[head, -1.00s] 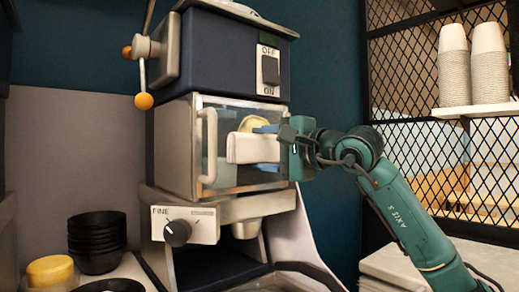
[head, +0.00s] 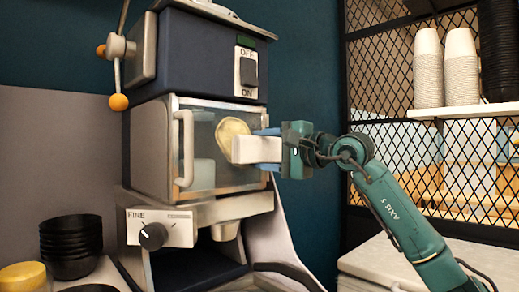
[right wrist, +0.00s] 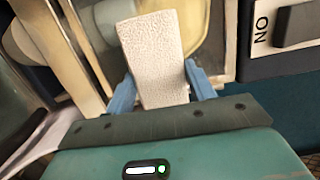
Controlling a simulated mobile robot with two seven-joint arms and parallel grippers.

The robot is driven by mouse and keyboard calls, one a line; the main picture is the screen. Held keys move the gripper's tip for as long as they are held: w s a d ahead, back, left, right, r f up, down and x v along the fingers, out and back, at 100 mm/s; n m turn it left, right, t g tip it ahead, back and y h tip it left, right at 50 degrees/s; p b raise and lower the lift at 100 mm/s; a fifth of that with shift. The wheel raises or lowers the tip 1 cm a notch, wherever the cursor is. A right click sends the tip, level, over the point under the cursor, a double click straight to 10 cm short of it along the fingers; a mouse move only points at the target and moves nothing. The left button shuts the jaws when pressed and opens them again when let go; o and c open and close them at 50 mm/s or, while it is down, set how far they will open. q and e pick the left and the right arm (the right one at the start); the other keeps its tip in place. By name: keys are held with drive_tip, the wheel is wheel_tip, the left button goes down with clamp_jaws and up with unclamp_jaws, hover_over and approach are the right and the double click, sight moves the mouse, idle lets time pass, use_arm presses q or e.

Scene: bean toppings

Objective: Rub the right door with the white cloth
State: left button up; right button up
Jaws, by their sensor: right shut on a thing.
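My right gripper (head: 268,149) comes in from the right and is shut on the white cloth (head: 252,150), a thick pale block. In the right wrist view the cloth (right wrist: 152,60) sticks out between my blue fingers (right wrist: 160,90). The machine's clear door (head: 203,135) has a pale vertical handle (head: 185,148) on its left side. The cloth is in front of the door's right part, right of the handle. I cannot tell whether it touches the pane. A round yellowish thing (head: 232,128) shows through the pane, partly hidden by the cloth. My left gripper is not in view.
An ON/OFF switch (head: 248,72) is above the door and a FINE knob (head: 153,236) below it. A lever with an orange ball (head: 118,102) hangs at the upper left. Black bowls (head: 70,245) stand lower left. A mesh rack (head: 430,120) with cups is at right.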

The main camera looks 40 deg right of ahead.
sight(252, 141)
drive_tip(key=shift+r+p, duration=1)
drive_tip(key=shift+s+a+f+p, duration=0.1)
drive_tip(key=shift+a+p, duration=0.25)
drive_tip(key=shift+a, duration=1.5)
drive_tip(key=shift+s+a+p, duration=0.2)
drive_tip(key=shift+a+p, duration=0.1)
drive_tip(key=shift+a, duration=1.45)
drive_tip(key=shift+s+a+p, duration=0.15)
drive_tip(key=shift+a+p, duration=0.15)
drive_tip(key=shift+a, duration=1.4)
drive_tip(key=shift+r+p, duration=0.9)
drive_tip(key=shift+r, duration=0.15)
drive_tip(key=shift+d+f, duration=0.1)
drive_tip(key=shift+d, duration=0.2)
drive_tip(key=shift+w+d+b, duration=0.15)
drive_tip(key=shift+d+b, duration=0.15)
drive_tip(key=shift+d, duration=0.85)
drive_tip(key=d, duration=0.8)
drive_tip(key=shift+w, duration=0.3)
drive_tip(key=shift+s, duration=0.1)
